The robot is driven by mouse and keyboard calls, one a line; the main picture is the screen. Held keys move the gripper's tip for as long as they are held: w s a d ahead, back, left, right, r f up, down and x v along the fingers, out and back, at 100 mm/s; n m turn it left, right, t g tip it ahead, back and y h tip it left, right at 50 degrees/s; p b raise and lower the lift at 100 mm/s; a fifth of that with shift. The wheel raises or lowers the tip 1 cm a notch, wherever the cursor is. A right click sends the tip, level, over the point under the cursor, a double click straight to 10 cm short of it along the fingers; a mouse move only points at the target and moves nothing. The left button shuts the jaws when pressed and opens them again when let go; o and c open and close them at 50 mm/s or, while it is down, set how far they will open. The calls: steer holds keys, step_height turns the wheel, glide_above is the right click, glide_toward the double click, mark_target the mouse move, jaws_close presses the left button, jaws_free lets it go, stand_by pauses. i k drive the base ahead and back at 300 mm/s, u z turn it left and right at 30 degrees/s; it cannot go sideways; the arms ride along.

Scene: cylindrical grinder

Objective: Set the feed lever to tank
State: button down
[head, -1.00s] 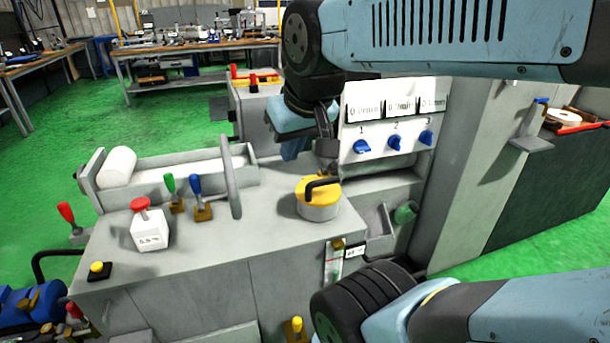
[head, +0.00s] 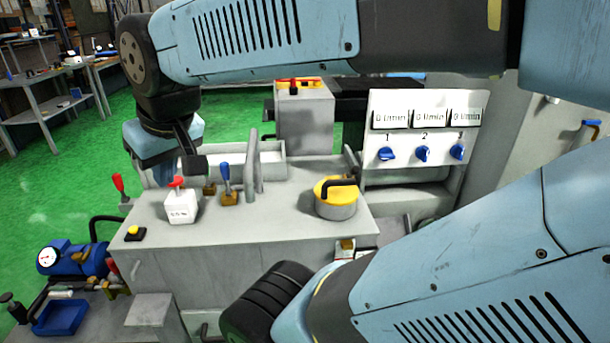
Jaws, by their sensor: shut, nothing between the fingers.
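My gripper (head: 194,168) is shut and empty. It points down over the left part of the grey cabinet top, just behind the white box with a red knob (head: 181,204). A blue-handled lever (head: 225,180) on a brass base stands upright just right of it. A second brass base (head: 209,189) shows beside the gripper; the green handle seen there before is hidden behind the gripper. A red-handled lever (head: 119,186) stands at the cabinet's left end. No lever label is readable, so I cannot tell which is the feed lever or its setting.
A yellow-lidded pot (head: 337,199) stands on the cabinet's right part. A grey upright hoop (head: 253,165) rises right of the blue lever. A panel with three blue knobs (head: 422,153) stands behind right. A blue pump with a gauge (head: 72,259) sits lower left.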

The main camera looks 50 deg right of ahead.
mark_target(355, 170)
steer(key=u, duration=0.05)
steer(key=k, duration=0.4)
steer(key=z, duration=1.4)
steer(key=i, duration=0.5)
steer(key=z, duration=0.25)
